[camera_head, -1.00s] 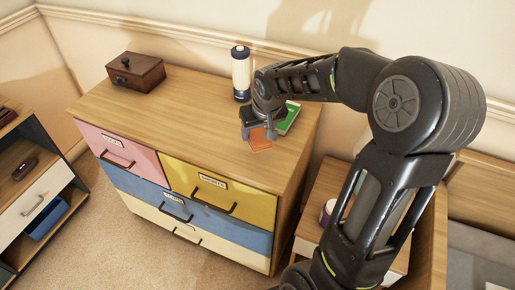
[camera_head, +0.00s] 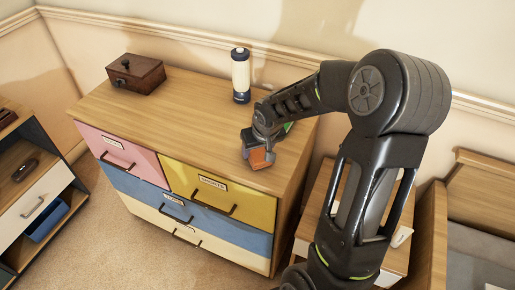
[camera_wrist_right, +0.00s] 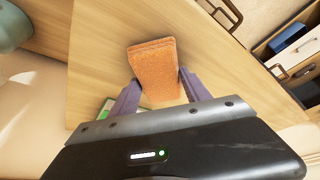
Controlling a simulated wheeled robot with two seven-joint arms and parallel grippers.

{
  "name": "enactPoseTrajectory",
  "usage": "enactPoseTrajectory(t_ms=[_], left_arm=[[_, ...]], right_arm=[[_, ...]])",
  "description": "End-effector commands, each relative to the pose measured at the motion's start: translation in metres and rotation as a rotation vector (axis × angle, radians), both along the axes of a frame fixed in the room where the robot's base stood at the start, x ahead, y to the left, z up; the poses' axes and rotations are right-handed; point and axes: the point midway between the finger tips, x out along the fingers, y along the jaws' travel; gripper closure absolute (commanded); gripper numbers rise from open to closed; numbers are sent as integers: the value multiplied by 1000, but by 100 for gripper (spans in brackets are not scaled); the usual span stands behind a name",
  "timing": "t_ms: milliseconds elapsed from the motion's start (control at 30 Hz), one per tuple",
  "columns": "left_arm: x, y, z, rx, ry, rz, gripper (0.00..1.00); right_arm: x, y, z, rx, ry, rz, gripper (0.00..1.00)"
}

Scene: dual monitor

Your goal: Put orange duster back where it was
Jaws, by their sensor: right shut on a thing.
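The orange duster (camera_head: 261,158) is a flat orange block near the right front part of the dresser top. My right gripper (camera_head: 255,148) is shut on it. In the right wrist view the duster (camera_wrist_right: 155,68) stands out between the two fingers of the right gripper (camera_wrist_right: 156,88), with the wooden top behind it. A green duster (camera_head: 288,127) lies on the dresser just behind the gripper, mostly hidden by my arm; its corner also shows in the right wrist view (camera_wrist_right: 106,108). My left gripper is not in view.
The wooden dresser (camera_head: 180,115) has pink, yellow, blue and cream drawers. A dark wooden box (camera_head: 136,75) stands at its back left, and a cream and black cylinder (camera_head: 241,75) at the back. The middle of the top is clear. A nightstand (camera_head: 318,210) stands at the right.

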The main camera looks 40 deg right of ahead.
Motion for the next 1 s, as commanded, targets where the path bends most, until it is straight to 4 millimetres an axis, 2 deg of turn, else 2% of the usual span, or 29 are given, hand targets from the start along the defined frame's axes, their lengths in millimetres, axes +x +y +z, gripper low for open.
enactPoseTrajectory(t_ms=[233,267,500,800,1000], left_arm=[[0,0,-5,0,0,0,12],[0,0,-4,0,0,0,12],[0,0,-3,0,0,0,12],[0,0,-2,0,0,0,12],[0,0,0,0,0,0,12]], right_arm=[[0,0,-4,0,0,0,82],[0,0,-3,0,0,0,43],[0,0,-2,0,0,0,23],[0,0,-1,0,0,0,23],[-4,1,14,-2,-4,-1,23]])
